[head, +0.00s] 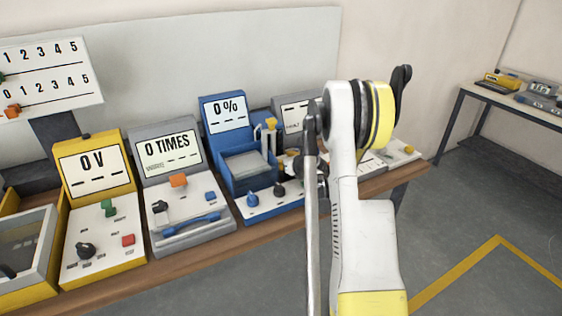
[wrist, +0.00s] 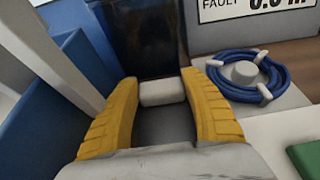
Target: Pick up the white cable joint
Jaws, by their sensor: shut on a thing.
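The white cable joint (wrist: 162,93) is a small pale block between the yellow fingertips of my gripper (wrist: 160,88) in the wrist view. My gripper is shut on it, with one finger on each side. A dark blue panel stands just behind the joint. In the head view my arm hides most of the gripper and I cannot make out the joint there.
In the wrist view a coiled blue cable (wrist: 232,88) with white ends lies around a grey post, right of my gripper. The blue "0 %" machine (head: 224,112) and grey "0 TIMES" machine (head: 168,140) stand on the wooden bench (head: 112,290).

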